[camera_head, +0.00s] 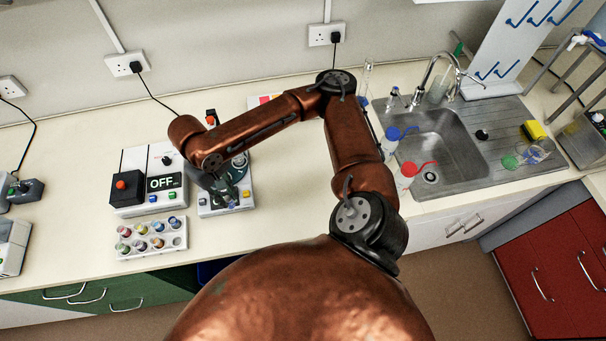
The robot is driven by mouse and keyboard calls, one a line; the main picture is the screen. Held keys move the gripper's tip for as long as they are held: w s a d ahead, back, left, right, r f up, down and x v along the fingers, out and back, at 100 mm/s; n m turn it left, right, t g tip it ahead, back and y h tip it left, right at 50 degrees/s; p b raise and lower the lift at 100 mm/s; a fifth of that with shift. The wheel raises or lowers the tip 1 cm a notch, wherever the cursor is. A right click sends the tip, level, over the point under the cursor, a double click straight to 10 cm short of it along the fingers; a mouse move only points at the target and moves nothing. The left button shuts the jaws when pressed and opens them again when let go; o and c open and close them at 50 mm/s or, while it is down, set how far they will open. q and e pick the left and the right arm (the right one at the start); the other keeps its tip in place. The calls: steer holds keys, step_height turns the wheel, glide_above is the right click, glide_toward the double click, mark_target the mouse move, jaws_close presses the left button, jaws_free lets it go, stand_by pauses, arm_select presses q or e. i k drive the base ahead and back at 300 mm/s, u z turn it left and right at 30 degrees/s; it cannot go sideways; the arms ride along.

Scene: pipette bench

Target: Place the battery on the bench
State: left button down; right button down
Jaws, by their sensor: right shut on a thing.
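My right gripper (229,188) is at the end of the copper-coloured arm, low over a small white and grey instrument (241,203) on the bench. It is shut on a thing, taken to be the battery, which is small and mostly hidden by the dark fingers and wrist. I cannot tell whether it touches the instrument. The cream bench top (70,235) runs along the wall. My left gripper is not in view.
Left of the gripper stand a box reading OFF (164,182) and a white rack (127,249) of several coloured vials. Red-capped (405,177) and blue-capped (391,142) bottles stand by the sink (445,145). Bench is clear right of the instrument and left of the rack.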

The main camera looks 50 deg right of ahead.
mark_target(312, 174)
steer(key=u, duration=1.8)
steer(key=k, duration=1.05)
steer(key=z, duration=1.55)
